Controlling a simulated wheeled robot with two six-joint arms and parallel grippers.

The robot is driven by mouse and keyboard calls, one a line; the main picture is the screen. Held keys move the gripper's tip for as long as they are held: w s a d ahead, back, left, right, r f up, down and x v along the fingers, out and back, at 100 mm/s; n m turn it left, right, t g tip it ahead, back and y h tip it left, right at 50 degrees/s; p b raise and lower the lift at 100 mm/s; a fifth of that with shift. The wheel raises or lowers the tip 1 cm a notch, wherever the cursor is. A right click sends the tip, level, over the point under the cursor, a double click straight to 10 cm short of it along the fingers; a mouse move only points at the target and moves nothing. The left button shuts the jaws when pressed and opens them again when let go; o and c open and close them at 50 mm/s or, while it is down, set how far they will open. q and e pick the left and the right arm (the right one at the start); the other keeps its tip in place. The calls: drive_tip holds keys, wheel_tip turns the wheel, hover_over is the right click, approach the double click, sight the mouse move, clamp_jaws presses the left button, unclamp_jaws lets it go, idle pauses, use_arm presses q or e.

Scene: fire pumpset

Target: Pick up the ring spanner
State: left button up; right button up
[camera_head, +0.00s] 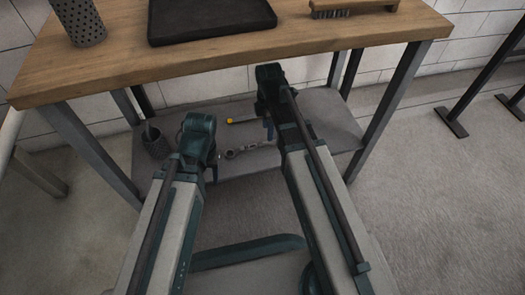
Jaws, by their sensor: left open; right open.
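The ring spanner (249,149) is a grey metal tool lying on the lower shelf (318,118) of the workbench, between my two arms. Its right end runs close to my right arm and may be partly hidden there. My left gripper (212,172) hangs at the end of the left arm, just left of the spanner's ring end; it is open and empty. My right gripper (269,130) is above the shelf near the spanner's right end; it is open, though its fingers are small and partly covered by the arm. I cannot tell how high either gripper is above the shelf.
A yellow-ended tool (240,121) lies behind the spanner. A dark cup (155,142) stands at the shelf's left. The wooden top (200,62) overhangs the shelf and carries a black tray (211,20), a perforated holder (78,20) and a brush (352,9). Table legs flank the shelf.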

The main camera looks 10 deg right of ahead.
sight(267, 143)
use_arm(q)
drive_tip(key=shift+f+b, duration=0.5)
drive_tip(key=shift+f, duration=0.55)
use_arm(e)
drive_tip(key=shift+f, duration=1)
use_arm(q)
drive_tip(key=shift+f, duration=0.1)
use_arm(e)
drive_tip(key=shift+f, duration=0.15)
wheel_tip(267, 143, down, 5)
drive_tip(key=b, duration=0.5)
use_arm(q)
wheel_tip(267, 143, down, 5)
use_arm(e)
clamp_jaws()
